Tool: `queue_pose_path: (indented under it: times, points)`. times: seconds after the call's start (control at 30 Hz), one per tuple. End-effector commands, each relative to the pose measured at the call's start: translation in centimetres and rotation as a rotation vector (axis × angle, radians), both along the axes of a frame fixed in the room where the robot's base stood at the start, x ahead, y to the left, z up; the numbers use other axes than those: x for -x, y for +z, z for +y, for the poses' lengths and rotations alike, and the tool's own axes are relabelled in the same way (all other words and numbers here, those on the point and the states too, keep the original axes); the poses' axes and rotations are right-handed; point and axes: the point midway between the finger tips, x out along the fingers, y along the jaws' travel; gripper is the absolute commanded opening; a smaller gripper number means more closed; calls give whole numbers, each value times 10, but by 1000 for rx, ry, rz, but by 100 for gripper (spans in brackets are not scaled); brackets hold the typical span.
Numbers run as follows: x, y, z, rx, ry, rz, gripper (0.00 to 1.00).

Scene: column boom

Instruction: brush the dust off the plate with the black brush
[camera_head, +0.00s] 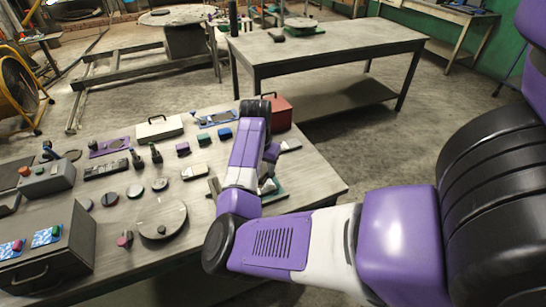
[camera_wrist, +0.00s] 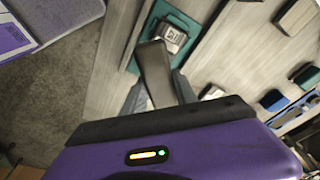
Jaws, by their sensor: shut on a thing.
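My gripper (camera_wrist: 157,98) is shut on a dark, narrow block-shaped thing (camera_wrist: 154,72), which appears to be the black brush. It points away from my gripper over a teal plate-like piece (camera_wrist: 198,12). A small silvery block (camera_wrist: 173,37) shows at its far end; I cannot tell whether they touch. In the head view the teal piece (camera_head: 274,193) lies on the near right part of the bench, partly hidden by my arm. My gripper is mostly hidden there. I cannot make out dust.
The workbench (camera_head: 317,181) holds several tools, discs and small coloured blocks left of my arm. A red toolbox (camera_head: 281,114) stands behind my arm. A round grey disc (camera_head: 160,218) lies at the front. Bare bench lies towards the right edge. Another table (camera_head: 330,50) stands behind.

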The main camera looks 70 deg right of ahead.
Motion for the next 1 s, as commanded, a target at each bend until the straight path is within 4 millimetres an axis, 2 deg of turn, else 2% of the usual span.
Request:
queue_pose_path:
  times: [0.03, 0.33, 1.0]
  points:
    - [-1, 9, -1, 0, 1, 0, 0]
    - [-10, 26, -3, 0, 5, 0, 0]
    - [-10, 28, -3, 0, 5, 0, 0]
